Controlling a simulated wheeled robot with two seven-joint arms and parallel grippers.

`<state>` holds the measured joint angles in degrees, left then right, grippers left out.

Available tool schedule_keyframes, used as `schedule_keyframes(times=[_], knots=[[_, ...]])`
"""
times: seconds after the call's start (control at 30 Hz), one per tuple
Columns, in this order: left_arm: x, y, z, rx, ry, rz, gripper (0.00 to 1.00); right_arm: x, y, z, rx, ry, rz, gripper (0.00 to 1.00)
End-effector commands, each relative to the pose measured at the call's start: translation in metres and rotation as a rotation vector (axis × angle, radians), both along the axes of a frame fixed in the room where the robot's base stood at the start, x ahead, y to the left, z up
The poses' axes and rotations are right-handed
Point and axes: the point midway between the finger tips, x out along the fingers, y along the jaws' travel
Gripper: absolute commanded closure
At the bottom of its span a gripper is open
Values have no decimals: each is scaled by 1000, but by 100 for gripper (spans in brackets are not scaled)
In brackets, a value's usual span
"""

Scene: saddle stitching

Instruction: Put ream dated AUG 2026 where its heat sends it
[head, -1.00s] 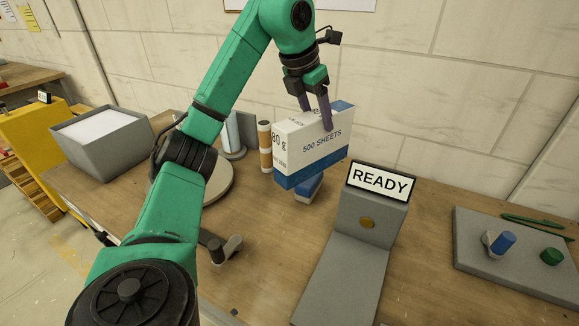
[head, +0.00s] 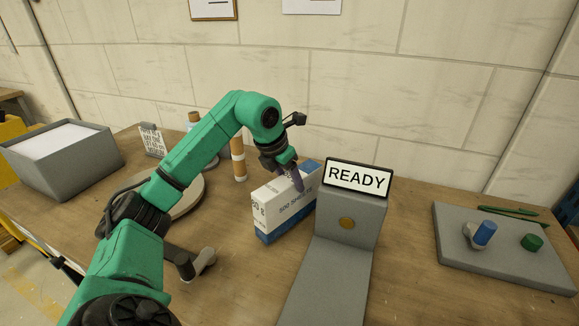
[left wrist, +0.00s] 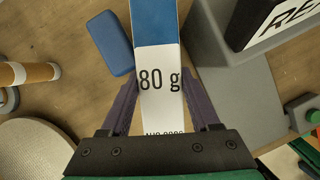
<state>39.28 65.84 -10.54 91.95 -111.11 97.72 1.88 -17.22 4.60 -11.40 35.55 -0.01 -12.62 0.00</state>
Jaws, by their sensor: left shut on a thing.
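The ream (head: 285,212) is a white and blue packet marked "500 SHEETS" and "80 g". In the left wrist view the ream (left wrist: 160,85) shows "80 g" and a partly cut-off date line at its lower edge. My left gripper (head: 294,180) is shut on the ream from above, one finger on each side. The ream is upright, close to the left side of the grey stand with the "READY" screen (head: 358,179). I cannot tell whether its bottom touches the table. My right gripper is not in view.
A blue block (left wrist: 110,42) lies beside the ream. An orange-and-white roll (head: 238,160) stands behind. A grey bin of paper (head: 65,175) is at left. A grey board (head: 455,245) with blue and green pieces is at right. Bare table lies in front of the ream.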

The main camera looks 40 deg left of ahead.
Motion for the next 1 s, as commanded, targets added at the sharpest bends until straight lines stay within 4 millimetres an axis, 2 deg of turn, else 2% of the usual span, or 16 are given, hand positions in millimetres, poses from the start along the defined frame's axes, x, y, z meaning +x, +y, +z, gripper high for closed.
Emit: schedule_keyframes(times=[0.1, 0.33, 0.37, 0.4, 0.43, 0.77, 0.87, 1.0], knots=[[0, 0, -15, 0, -4, 0, 100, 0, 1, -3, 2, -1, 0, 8], [1, 0, -17, -1, -7, 0, 100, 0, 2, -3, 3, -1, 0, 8], [0, 0, -20, 1, 1, 0, 30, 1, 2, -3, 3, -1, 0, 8], [0, 0, -19, 0, 1, 0, 15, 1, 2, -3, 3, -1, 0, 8], [0, 0, -19, 0, 1, 0, 8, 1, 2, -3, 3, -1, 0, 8], [-1, 0, -17, 1, 0, 0, 8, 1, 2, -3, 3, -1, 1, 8], [-5, 1, -5, 2, -2, 1, 8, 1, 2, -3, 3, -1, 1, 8], [-18, 3, 29, 4, -5, 1, 8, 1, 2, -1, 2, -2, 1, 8]])
